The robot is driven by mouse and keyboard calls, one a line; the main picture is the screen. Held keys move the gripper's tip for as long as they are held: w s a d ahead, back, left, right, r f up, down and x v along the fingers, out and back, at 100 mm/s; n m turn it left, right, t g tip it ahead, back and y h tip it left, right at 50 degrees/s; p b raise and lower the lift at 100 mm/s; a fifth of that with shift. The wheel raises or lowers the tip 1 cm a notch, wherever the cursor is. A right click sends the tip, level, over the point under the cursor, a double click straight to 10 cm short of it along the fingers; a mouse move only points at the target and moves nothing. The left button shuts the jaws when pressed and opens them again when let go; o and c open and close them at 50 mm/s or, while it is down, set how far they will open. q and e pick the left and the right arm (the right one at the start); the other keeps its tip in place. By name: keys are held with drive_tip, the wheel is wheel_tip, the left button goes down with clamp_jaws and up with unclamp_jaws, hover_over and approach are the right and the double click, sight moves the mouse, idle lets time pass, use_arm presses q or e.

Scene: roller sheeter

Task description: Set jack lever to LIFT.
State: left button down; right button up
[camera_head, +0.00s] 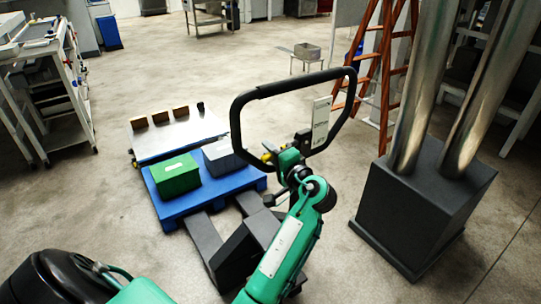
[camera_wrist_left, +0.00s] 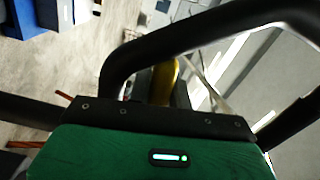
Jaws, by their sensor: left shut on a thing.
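The pallet jack's black loop handle (camera_head: 292,88) stands upright in the middle of the head view. A pale plate (camera_head: 320,124) with dark lettering, which seems to read LIFT, hangs inside its right side. My left gripper (camera_head: 272,156) is at the lower part of the loop, shut on the jack lever. The lever's yellow part (camera_wrist_left: 163,82) shows just beyond my gripper in the left wrist view, partly hidden by the dark finger mount. The handle bar (camera_wrist_left: 200,38) arches over it there. The lever's exact setting cannot be told. My right gripper is out of view.
A dark block with two metal columns (camera_head: 420,205) stands close at right. An orange ladder (camera_head: 385,60) is behind.

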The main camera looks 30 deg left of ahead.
use_arm(q)
drive_tip(key=shift+f, duration=0.15)
drive_tip(key=c, duration=1.3)
unclamp_jaws()
drive_tip(key=shift+f, duration=0.1)
